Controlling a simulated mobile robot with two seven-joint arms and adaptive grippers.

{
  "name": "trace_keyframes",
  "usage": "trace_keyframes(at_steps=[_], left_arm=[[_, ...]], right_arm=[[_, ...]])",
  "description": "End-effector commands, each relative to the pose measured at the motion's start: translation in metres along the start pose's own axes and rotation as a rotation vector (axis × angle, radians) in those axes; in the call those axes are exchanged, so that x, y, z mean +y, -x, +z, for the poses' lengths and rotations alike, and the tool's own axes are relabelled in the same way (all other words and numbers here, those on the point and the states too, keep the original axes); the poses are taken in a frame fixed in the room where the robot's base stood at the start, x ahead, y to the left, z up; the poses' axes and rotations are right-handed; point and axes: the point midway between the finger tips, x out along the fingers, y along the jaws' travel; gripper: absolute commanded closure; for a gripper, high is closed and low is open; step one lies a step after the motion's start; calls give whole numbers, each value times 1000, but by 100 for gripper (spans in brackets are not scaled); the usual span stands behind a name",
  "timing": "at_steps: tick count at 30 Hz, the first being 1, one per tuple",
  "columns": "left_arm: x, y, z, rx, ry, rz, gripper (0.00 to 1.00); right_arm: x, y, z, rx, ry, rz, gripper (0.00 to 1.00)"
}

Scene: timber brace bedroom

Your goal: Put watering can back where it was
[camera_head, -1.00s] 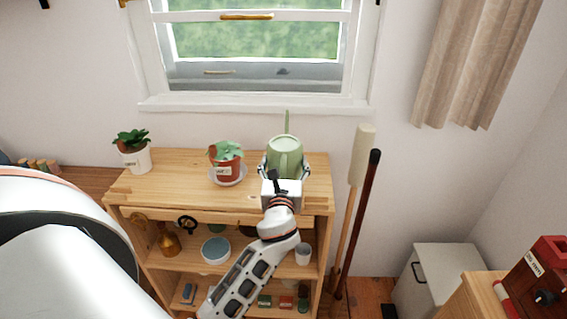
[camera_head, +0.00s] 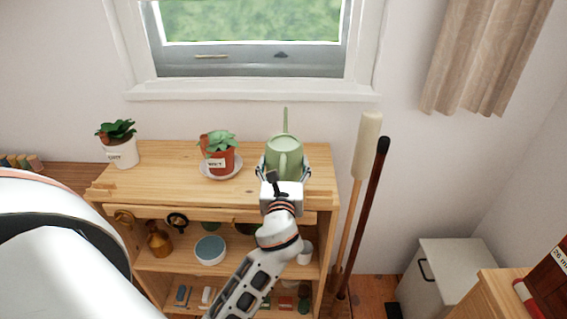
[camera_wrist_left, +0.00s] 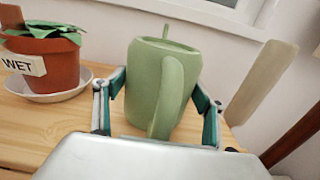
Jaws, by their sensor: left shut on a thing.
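The green watering can (camera_head: 284,155) is upright over the right part of the wooden shelf unit's top (camera_head: 180,165), right of a potted plant. Its handle faces my wrist and its thin spout points to the window. My left gripper (camera_head: 284,172) is shut on the can, one finger on each side of its body. The can also fills the middle of the left wrist view (camera_wrist_left: 150,80). Its base is partly hidden by the gripper; I cannot tell whether it touches the wood. My right gripper is not in view.
A terracotta pot labelled WET (camera_head: 221,158) stands on a saucer (camera_head: 207,172) left of the can. A white pot (camera_head: 122,154) is at the far left. Long-handled tools (camera_head: 366,150) lean at the right, under the curtain. The shelf top between the two pots is clear.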

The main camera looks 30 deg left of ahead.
Motion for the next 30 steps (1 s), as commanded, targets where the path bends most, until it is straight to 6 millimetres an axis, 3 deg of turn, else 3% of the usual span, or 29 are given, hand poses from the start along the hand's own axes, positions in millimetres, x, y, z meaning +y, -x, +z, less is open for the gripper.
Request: trace_keyframes(at_steps=[5, 6, 8, 20, 26, 30], left_arm=[[0, 0, 2, -8, 1, 0, 86], [0, 0, -3, 0, -1, 0, 25], [0, 0, -2, 0, -1, 0, 13], [0, 0, 1, -1, 1, 0, 13], [0, 27, -2, 3, 0, -1, 13], [0, 57, -2, 4, 0, -2, 13]], right_arm=[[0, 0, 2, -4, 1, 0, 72], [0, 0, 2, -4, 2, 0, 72], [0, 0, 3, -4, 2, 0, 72], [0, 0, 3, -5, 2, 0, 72], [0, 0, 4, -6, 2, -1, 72], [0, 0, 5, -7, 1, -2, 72]])
